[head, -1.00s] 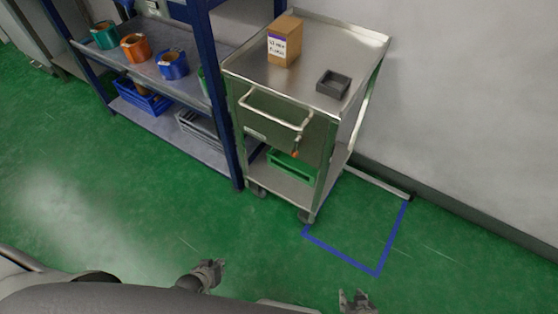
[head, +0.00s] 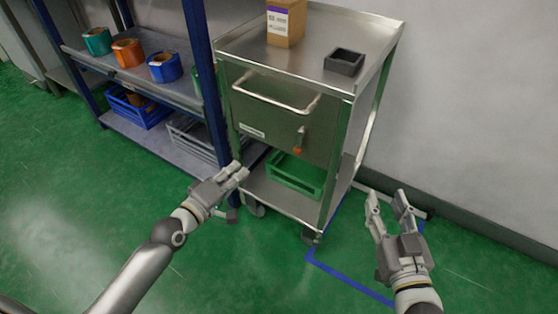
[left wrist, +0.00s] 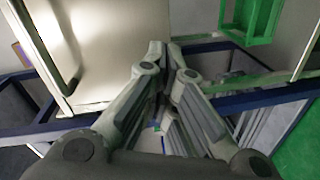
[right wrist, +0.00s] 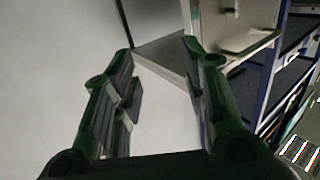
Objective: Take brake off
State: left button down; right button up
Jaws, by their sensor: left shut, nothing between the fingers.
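The steel cart (head: 270,135) stands by the wall with a front handle (head: 270,97). A small lever with an orange tip (head: 298,149) hangs on its front panel. I cannot tell for sure whether this lever is the brake. Cart wheels (head: 310,237) show at the floor. My left gripper (head: 240,172) is shut and empty, left of the lever and lower in the head view; its fingers (left wrist: 168,55) meet in the left wrist view. My right gripper (head: 388,197) is open and empty, right of the cart's front corner; its spread fingers (right wrist: 160,60) show in the right wrist view.
A cardboard box (head: 285,22) and a dark tray (head: 344,62) stand on the cart top; a green crate (head: 296,175) sits on its lower shelf. A blue-framed shelf (head: 209,80) with coloured rolls is close on the left. Blue tape (head: 345,280) marks the floor.

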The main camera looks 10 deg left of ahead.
aim_at(299, 142)
pick_arm(q)
jog(key=shift+n+t+h, duration=0.3)
jog(key=shift+t+h, duration=0.2)
jog(key=shift+h, duration=0.2)
jog(key=r, duration=0.1)
jog(key=d+r+b, duration=0.1)
jog(key=r, duration=0.2)
jog(key=shift+s+d, duration=0.25)
jog(key=shift+d, duration=0.1)
pick_arm(e)
jog(key=shift+t, duration=0.8)
jog(key=r, duration=0.1)
jog(key=s+r, duration=0.1)
jog(key=r, duration=0.3)
jog(key=shift+s+d, duration=0.15)
jog(key=shift+s, duration=0.15)
